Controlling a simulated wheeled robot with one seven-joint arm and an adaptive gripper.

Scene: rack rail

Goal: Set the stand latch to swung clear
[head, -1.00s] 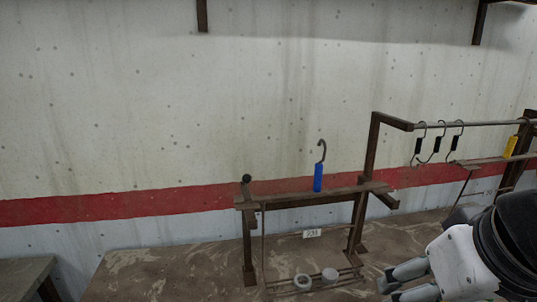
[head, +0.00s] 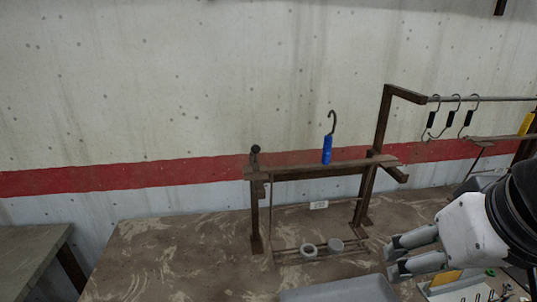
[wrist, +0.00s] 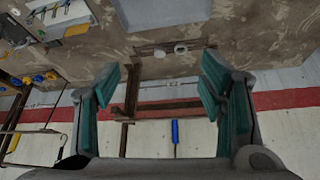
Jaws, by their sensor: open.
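The stand (head: 315,172) is a rusty brown frame on the bench, with a flat top bar between two posts. A black ball knob (head: 255,149), which looks like the stand latch, stands upright at the bar's left end. A blue-handled hook (head: 327,150) stands on the bar, its hook upward; it also shows in the wrist view (wrist: 175,131). My gripper (head: 389,257) is open and empty, at the front right of the stand and apart from it. In the wrist view my open fingers (wrist: 158,88) frame part of the stand; the knob cannot be made out there.
Two small grey rings (head: 308,250) sit on the stand's low wire shelf. A grey tray (head: 340,290) lies in front. A rail (head: 480,98) with black-handled hooks is at the right. The bench (head: 170,255) left of the stand is clear.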

